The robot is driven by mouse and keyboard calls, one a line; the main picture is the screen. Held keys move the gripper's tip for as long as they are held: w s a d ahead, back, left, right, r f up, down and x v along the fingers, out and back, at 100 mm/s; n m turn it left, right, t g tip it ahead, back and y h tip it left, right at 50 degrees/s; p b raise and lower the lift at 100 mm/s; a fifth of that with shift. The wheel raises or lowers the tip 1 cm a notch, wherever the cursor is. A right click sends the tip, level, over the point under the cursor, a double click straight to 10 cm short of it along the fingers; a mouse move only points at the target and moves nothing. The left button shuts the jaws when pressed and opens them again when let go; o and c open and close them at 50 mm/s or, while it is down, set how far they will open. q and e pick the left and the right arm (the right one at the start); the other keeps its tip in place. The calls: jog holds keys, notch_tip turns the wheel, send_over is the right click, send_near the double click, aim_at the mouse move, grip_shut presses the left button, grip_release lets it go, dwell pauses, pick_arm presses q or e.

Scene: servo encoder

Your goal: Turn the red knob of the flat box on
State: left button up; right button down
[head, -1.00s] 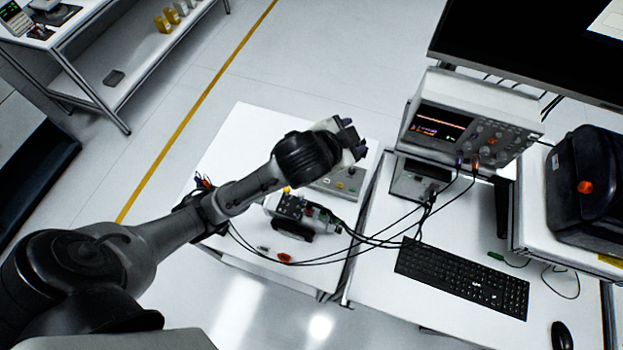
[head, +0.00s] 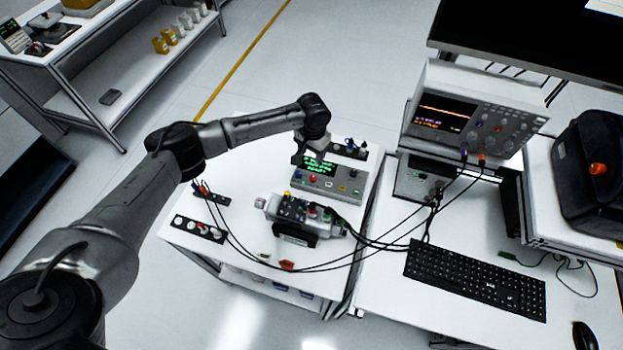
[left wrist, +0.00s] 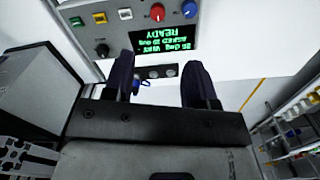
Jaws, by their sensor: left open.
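The flat box (head: 341,193) is a grey panel on the white bench, with a dark display (head: 320,166) showing green text. Its red knob (head: 313,177) sits between a blue knob (head: 298,173) and a white button. In the left wrist view the red knob (left wrist: 157,11) is at the top edge, beside the display (left wrist: 150,40), which reads READY upside down. My left gripper (head: 298,158) is above the box's left end, near the display; its fingertips are hard to make out there. In the left wrist view my left gripper (left wrist: 160,72) is open and empty, apart from the knob. My right gripper is out of view.
A smaller device (head: 292,213) with knobs and black cables stands in front of the box. Black socket strips (head: 198,229) lie at the bench's left. An oscilloscope (head: 470,115) and a keyboard (head: 475,280) are on the right-hand desk.

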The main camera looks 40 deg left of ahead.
aim_at(313, 178)
pick_arm(q)
jog(key=shift+n, duration=0.7)
notch_tip(313, 178, down, 14)
jog(key=shift+w+r+b, duration=0.15)
jog(key=shift+b, duration=0.35)
jog(key=shift+c, duration=0.3)
jog(key=c, duration=0.9)
jog(key=shift+d, duration=0.1)
